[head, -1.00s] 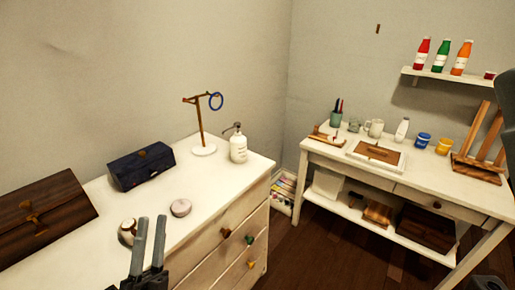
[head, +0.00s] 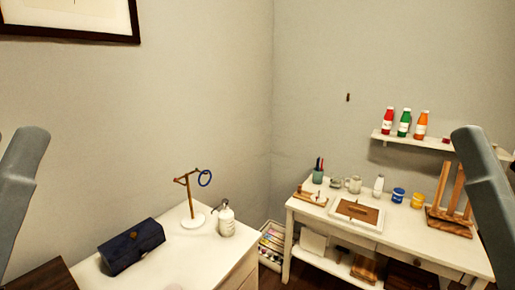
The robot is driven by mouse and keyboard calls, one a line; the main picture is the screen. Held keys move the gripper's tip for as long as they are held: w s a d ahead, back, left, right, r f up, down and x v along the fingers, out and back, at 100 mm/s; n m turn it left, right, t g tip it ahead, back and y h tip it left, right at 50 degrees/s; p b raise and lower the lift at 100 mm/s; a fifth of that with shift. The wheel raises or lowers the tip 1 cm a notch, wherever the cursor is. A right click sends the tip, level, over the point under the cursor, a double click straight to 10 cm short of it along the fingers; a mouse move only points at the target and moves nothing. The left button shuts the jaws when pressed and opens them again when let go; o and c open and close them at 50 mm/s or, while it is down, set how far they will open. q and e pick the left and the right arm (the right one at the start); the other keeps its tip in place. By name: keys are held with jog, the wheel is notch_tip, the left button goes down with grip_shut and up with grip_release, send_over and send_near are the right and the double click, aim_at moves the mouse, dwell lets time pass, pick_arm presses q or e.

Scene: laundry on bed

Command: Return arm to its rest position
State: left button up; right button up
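A grey link of my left arm (head: 22,190) stands raised at the left edge of the head view. A grey link of my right arm (head: 487,190) stands raised at the right edge. Neither gripper shows, so I cannot see whether they are open or shut.
A white desk (head: 300,205) with art supplies stands at right, below a shelf (head: 400,140) with bottles. Open space lies between the arm links.

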notch_tip(320, 180, up, 29)
jog(key=p, duration=2.6)
notch_tip(320, 180, down, 61)
jog(key=b, duration=6)
jog(key=shift+r+b, duration=0.15)
jog(key=shift+b, duration=0.25)
